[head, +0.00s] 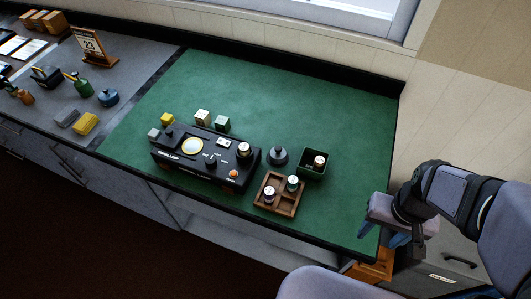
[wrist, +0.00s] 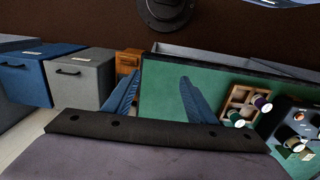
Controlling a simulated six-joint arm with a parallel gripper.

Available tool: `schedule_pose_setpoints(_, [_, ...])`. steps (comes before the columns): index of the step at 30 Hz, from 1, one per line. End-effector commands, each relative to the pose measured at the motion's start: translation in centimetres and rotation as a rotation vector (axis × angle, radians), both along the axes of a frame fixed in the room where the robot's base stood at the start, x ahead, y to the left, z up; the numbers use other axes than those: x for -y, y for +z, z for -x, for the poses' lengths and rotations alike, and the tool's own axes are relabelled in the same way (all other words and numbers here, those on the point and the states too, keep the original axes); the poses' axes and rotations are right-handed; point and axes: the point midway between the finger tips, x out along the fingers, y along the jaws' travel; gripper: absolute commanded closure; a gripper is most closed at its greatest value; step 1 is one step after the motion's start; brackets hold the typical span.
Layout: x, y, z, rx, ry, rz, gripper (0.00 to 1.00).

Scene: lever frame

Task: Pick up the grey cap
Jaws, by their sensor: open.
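Two grey things could be the grey cap, and I cannot tell which is meant. One is a dark grey domed piece with a knob (head: 278,155) on the green mat, between the black panel box and a dark green open box. The other is a small grey block (head: 154,134) at the box's left end. My gripper (head: 406,240) hangs beyond the bench's right edge, well away from both. Its two blue fingers (wrist: 160,92) are apart, with nothing between them. I cannot make out either grey piece in the wrist view.
The black panel box (head: 205,160) has knobs and a round dial. A wooden tray (head: 262,205) with labelled cylinders stands in front of the dark green box (head: 313,174). Yellow, white and green blocks stand behind the panel. The mat's back (head: 290,95) is clear.

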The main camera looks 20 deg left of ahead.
Motion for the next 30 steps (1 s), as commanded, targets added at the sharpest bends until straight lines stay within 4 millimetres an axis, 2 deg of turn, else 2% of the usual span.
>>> schedule_pose_setpoints(5, [-0.5,-0.2,-1.0,0.007,0.015,0.002,0.49])
schedule_pose_setpoints(8, [-1.6,-0.4,-3.1,0.025,0.044,0.005,0.49])
schedule_pose_setpoints(11, [-3.9,-0.8,-6.4,0.052,0.090,0.009,0.49])
schedule_pose_setpoints(14, [-7.5,-1.3,-10.2,0.091,0.148,0.009,0.49])
schedule_pose_setpoints(18, [-14.3,-2.3,-14.8,0.148,0.232,0.001,0.49])
schedule_pose_setpoints(21, [-19.5,-3.0,-16.9,0.187,0.285,-0.011,0.49])
schedule_pose_setpoints(24, [-24.2,-3.5,-18.2,0.219,0.328,-0.026,0.49])
schedule_pose_setpoints(27, [-27.8,-3.9,-18.7,0.243,0.358,-0.040,0.49])
schedule_pose_setpoints(30, [-30.1,-4.1,-18.8,0.258,0.376,-0.050,0.49])
